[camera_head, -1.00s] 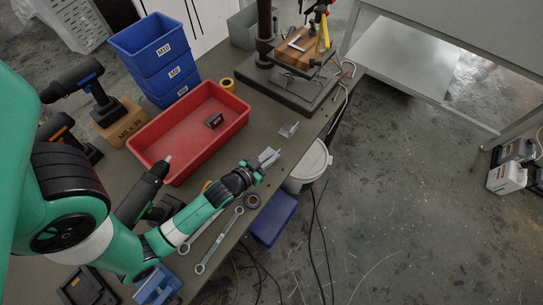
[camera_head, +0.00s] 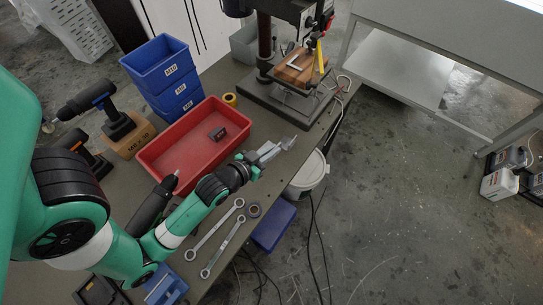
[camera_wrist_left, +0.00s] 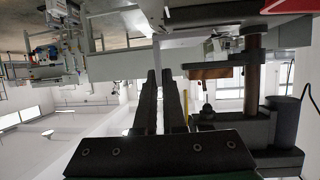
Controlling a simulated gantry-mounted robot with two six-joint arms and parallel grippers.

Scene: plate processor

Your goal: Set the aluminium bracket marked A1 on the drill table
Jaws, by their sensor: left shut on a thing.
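A small silver-grey bracket (camera_head: 289,143) is at the bench's right edge in the head view; no mark on it is legible. My left gripper (camera_head: 272,152) is shut on it, at about bench height. In the left wrist view the two dark fingers (camera_wrist_left: 161,100) are close together, and the bracket cannot be made out. The drill table (camera_head: 297,88) is on the drill press behind, bearing a wooden block (camera_head: 309,73) with a pale L-shaped piece on it. The block also shows in the left wrist view (camera_wrist_left: 210,72). My right gripper is out of view.
A red tray (camera_head: 160,164) with a small dark item stands left of the gripper. Stacked blue bins (camera_head: 160,65) and cordless drills are further left. Wrenches (camera_head: 222,245) and a tape roll lie in front. A white bucket (camera_head: 308,177) stands below the bench edge.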

